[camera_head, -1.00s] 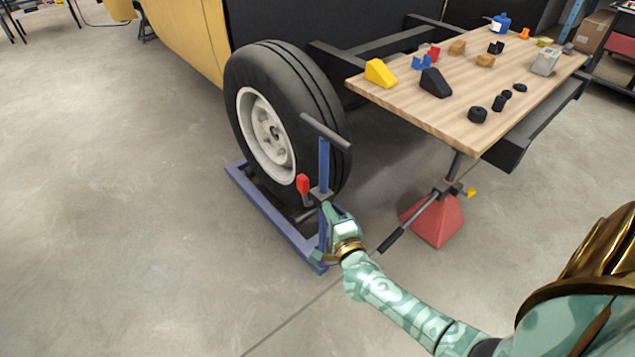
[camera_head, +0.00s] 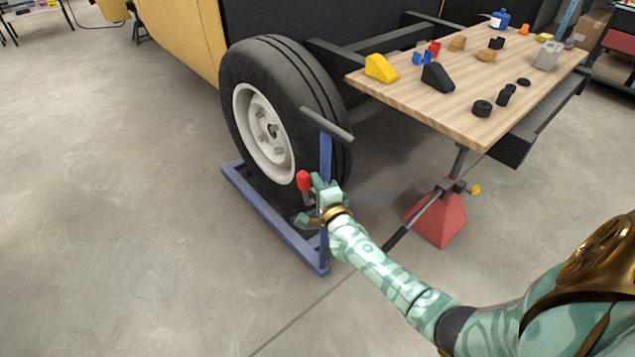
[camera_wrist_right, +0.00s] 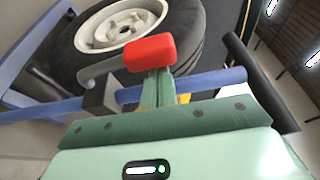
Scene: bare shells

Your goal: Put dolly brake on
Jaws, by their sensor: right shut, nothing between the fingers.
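The blue wheel dolly (camera_head: 268,222) stands on the floor around the foot of a black tyre (camera_head: 287,95). Its upright post has a dark crossbar handle (camera_head: 326,124) on top. The brake lever's red knob (camera_head: 303,181) stands up beside the post; it also shows in the wrist view (camera_wrist_right: 150,52), with a grey lever arm running left to a dark block (camera_wrist_right: 100,97). My right gripper (camera_head: 315,188) is shut and empty, right beside the red knob. In the wrist view its fingers (camera_wrist_right: 159,88) lie just below the knob; I cannot tell whether they touch. My left gripper is not in view.
A wooden bench top (camera_head: 440,105) with wedges, black rollers and small parts is at the upper right. A red stand (camera_head: 438,218) with a dark bar is right of my forearm. The floor to the left is clear.

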